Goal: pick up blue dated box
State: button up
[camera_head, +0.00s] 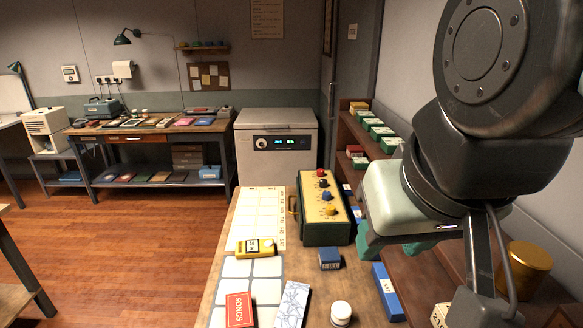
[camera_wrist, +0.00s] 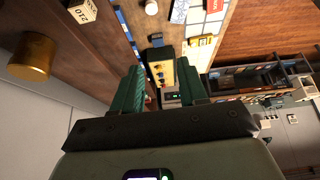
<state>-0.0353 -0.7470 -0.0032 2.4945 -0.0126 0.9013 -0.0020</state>
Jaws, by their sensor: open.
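A small blue box (camera_head: 330,259) with a pale label that looks like a date stands on the wooden table, in front of the green and yellow knobbed case (camera_head: 323,208). It also shows small in the wrist view, as a blue box (camera_wrist: 157,41) beyond the fingers. My gripper (camera_head: 394,248) is right of the box and apart from it, above the table's right side. In the wrist view its two green fingers (camera_wrist: 160,68) are spread with nothing between them.
A longer blue box (camera_head: 389,293) lies right of the small one. A white jar (camera_head: 341,313), a patterned box (camera_head: 292,305), a red songbook (camera_head: 239,311) and a yellow device (camera_head: 256,247) are nearby. Shelves with green boxes (camera_head: 381,132) and a brass tin (camera_head: 524,268) stand right.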

jog(key=o, duration=1)
jog(key=shift+c, duration=0.2)
